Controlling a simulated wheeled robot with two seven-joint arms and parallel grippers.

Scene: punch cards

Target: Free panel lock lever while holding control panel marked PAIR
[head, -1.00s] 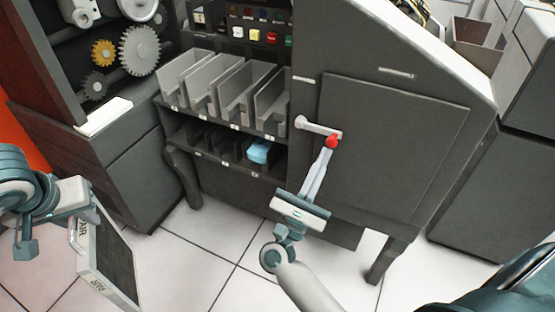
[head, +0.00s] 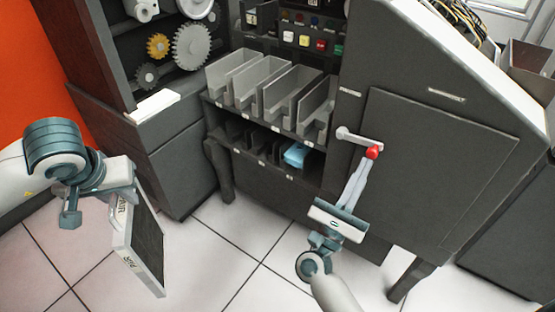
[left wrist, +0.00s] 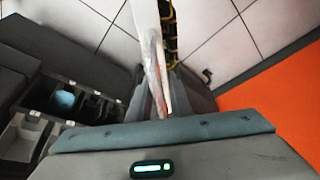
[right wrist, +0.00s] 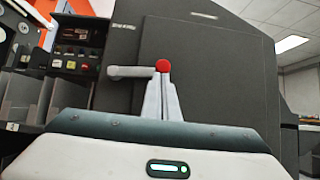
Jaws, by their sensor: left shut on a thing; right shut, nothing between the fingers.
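The control panel marked PAIR (head: 150,240) is a dark slab with a pale lettered edge, hanging tilted above the floor. My left gripper (head: 122,200) is shut on its upper end; the left wrist view shows the panel edge-on (left wrist: 147,30) between the fingers. The lock lever (head: 352,136) is a pale bar with a red knob (head: 373,152), on the dark cabinet beside its door. It slants slightly down to the right. My right gripper (head: 367,163) is shut and empty, its fingertips at the knob from below. Contact is unclear. The right wrist view shows the knob (right wrist: 162,66) above the fingertips.
The cabinet door (head: 430,165) lies right of the lever. Several grey card bins (head: 290,90) stand left of it, with a blue object (head: 296,154) on the lower shelf. A gear cabinet (head: 165,145) stands behind the panel. Tiled floor (head: 215,250) is clear between my grippers.

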